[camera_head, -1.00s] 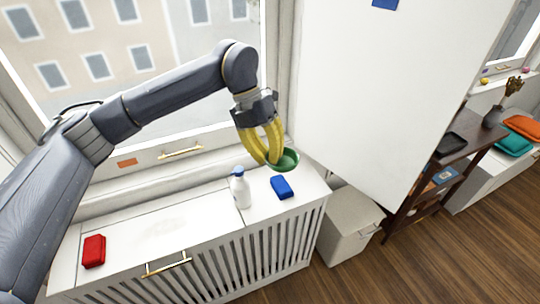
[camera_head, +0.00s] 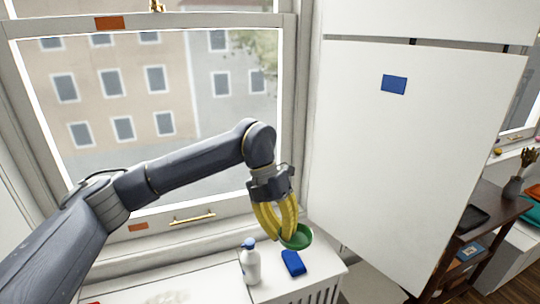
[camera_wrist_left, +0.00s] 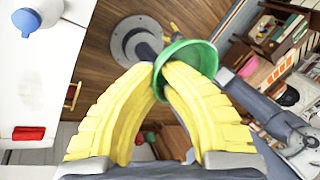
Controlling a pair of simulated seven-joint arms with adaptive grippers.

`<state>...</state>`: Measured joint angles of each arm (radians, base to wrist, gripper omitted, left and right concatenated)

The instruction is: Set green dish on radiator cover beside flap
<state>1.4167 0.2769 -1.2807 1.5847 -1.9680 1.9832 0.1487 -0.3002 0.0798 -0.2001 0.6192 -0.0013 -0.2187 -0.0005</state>
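My left gripper (camera_head: 282,238) has its yellow fingers closed on the rim of the green dish (camera_head: 301,237). The dish is held tilted above the right part of the white radiator cover (camera_head: 205,289), behind a blue block (camera_head: 293,263). In the left wrist view the dish (camera_wrist_left: 187,57) sits on edge between the fingertips (camera_wrist_left: 158,72). The flap is hard to make out in the head view; the cover's front is cut off by the lower edge. My right gripper is not seen.
A white bottle with a blue cap (camera_head: 250,264) stands left of the blue block. A red block (camera_wrist_left: 29,133) lies on the cover in the left wrist view. A large white panel (camera_head: 410,150) rises at right.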

